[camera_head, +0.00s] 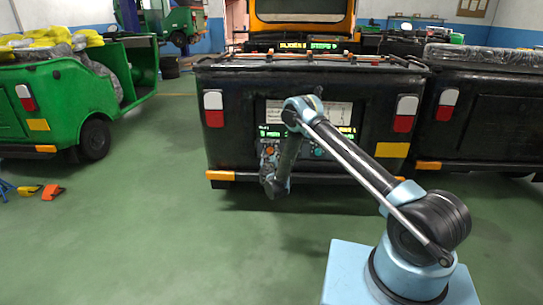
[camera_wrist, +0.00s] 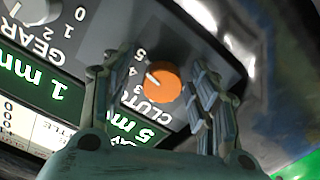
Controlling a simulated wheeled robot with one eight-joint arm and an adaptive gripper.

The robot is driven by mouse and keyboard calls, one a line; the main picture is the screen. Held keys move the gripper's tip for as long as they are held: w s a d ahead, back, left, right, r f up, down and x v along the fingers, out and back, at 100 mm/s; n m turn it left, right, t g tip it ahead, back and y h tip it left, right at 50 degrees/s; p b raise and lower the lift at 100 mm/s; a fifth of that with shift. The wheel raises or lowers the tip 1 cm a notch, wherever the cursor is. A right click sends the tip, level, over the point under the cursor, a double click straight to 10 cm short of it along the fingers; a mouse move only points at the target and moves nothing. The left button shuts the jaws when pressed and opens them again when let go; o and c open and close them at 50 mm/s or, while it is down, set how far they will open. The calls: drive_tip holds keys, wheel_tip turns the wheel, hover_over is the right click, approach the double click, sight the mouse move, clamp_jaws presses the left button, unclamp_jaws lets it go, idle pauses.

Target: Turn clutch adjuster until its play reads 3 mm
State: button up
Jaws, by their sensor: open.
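The clutch adjuster is an orange round knob (camera_wrist: 163,82) on a dark panel in the wrist view, tilted in the picture. Its white pointer mark is toward the numbers 3, 4 and 5, roughly at the 4. A green display (camera_wrist: 150,132) below it reads 5 mm, its label partly hidden by my gripper. My gripper (camera_wrist: 152,76) is open, with one finger on each side of the knob. Contact with the knob cannot be told. In the head view the panel is on the back of a black rickshaw (camera_head: 235,85), partly behind my arm.
A grey gear knob (camera_wrist: 38,10) and another display (camera_wrist: 45,88) reading 1 mm are on the same panel. A green rickshaw (camera_head: 120,80) stands at the left and another black one (camera_head: 490,110) at the right. Orange and yellow items (camera_head: 52,191) lie on the open green floor.

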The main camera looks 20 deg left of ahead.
drive_tip(key=shift+s+a, duration=0.1)
drive_tip(key=shift+a, duration=0.1)
drive_tip(key=c, duration=1.1)
drive_tip(key=shift+o, duration=0.2)
drive_tip(key=shift+s+d, duration=0.1)
drive_tip(key=shift+d, duration=0.1)
drive_tip(key=shift+a, duration=0.15)
